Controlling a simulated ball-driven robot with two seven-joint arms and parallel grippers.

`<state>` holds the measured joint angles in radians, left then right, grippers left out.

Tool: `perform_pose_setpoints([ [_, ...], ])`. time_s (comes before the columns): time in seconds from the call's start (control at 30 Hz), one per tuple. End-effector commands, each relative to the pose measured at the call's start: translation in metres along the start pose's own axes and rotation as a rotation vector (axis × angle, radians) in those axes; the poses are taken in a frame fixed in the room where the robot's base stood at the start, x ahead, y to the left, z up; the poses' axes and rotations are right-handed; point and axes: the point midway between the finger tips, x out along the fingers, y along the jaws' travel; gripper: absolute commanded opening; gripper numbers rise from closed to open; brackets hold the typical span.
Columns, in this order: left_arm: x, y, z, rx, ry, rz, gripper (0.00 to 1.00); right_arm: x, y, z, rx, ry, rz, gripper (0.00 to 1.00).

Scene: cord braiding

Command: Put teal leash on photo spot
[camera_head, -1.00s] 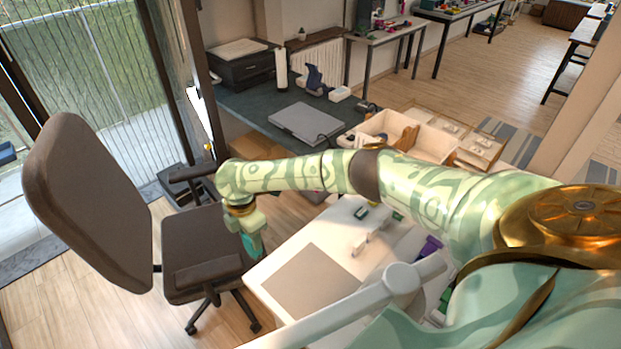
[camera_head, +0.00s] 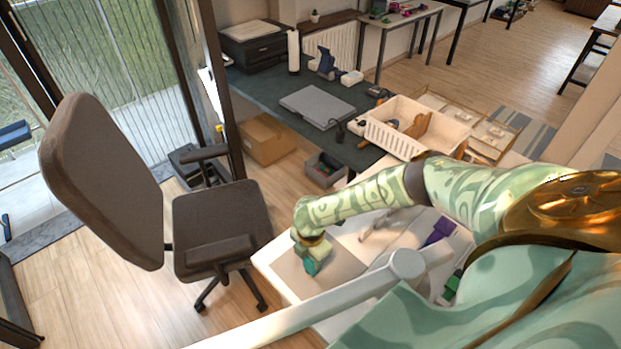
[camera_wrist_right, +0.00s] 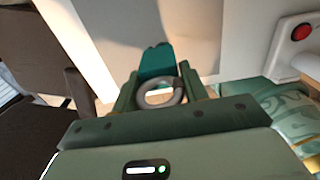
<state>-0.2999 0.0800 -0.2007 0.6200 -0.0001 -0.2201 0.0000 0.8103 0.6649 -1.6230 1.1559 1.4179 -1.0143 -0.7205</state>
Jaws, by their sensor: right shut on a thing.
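The teal leash (camera_wrist_right: 157,62) shows in the right wrist view as a teal strip between the fingers, with a grey ring (camera_wrist_right: 160,103) at its near end. My right gripper (camera_wrist_right: 158,88) is shut on it. In the head view my right gripper (camera_head: 312,257) is over the near left part of the white table, and the teal end (camera_head: 312,268) hangs below it. A plain grey mat (camera_head: 338,265), apparently the photo spot, lies on the table under and beside the gripper. I cannot tell whether the leash touches it. My left gripper is not in view.
A brown office chair (camera_head: 222,222) stands left of the white table. A purple item (camera_head: 439,231) lies farther right on the table. A white divided crate (camera_head: 415,128) and a grey laptop (camera_head: 317,107) sit behind. A red button (camera_wrist_right: 301,32) shows in the wrist view.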

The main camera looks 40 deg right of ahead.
Motion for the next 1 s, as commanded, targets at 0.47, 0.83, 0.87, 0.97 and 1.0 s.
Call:
perform_pose_setpoints([
  [0.47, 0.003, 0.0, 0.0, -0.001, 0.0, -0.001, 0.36, 0.004, 0.001, 0.0, 0.0, 0.001, 0.001, 0.65],
  [0.83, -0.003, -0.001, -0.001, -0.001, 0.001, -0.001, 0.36, -0.004, 0.001, 0.0, 0.0, 0.001, 0.002, 0.65],
  [0.87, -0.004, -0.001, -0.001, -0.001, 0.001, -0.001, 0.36, -0.008, 0.001, 0.0, 0.001, 0.002, 0.002, 0.65],
  [0.97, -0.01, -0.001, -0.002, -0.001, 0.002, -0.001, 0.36, -0.028, 0.002, 0.0, 0.0, 0.002, 0.004, 0.65],
  [1.0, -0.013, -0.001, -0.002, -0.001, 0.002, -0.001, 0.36, -0.037, 0.002, 0.0, -0.002, 0.002, 0.004, 0.65],
])
